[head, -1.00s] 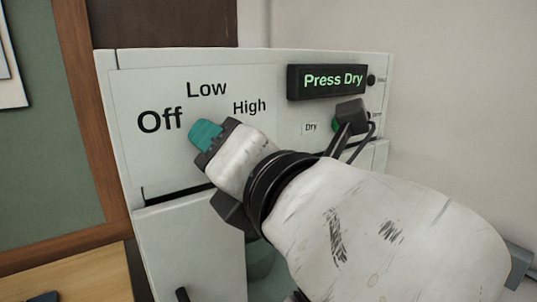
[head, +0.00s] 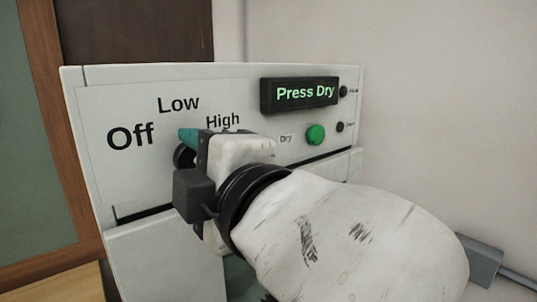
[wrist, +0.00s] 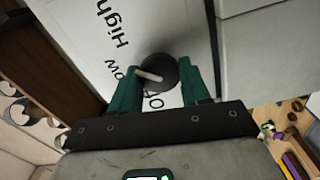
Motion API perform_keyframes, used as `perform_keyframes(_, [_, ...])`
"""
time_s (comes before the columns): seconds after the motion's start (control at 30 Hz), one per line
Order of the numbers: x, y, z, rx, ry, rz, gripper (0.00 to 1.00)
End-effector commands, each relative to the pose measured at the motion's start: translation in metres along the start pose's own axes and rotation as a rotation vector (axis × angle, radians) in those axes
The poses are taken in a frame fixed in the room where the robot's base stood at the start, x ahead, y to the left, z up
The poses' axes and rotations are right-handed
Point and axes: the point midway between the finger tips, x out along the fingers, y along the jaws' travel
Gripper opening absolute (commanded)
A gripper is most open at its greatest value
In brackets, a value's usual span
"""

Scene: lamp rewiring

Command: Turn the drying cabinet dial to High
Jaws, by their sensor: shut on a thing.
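The drying cabinet (head: 90,180) fills the middle of the head view, its panel marked Off, Low and High. The dial (wrist: 160,72) is a dark round knob with a pale pointer. In the wrist view the pointer lies toward the Low label. My gripper (wrist: 159,76) is shut on the dial, one teal finger on each side. In the head view my gripper (head: 188,146) is at the panel just below Low and High. It hides most of the dial (head: 182,157) there; only a dark edge shows.
The display (head: 299,95) reads "Press Dry". A green button (head: 316,135) beside the Dry label and two small dark knobs are right of my gripper. A wall is close on the right; a wood-framed green board (head: 30,150) stands at the left.

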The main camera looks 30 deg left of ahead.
Motion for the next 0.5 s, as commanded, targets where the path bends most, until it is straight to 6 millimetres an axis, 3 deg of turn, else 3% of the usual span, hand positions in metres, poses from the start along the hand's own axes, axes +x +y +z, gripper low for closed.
perform_keyframes(0.5, [0.0002,0.0003,0.0013,0.326,-0.003,-0.002,0.16])
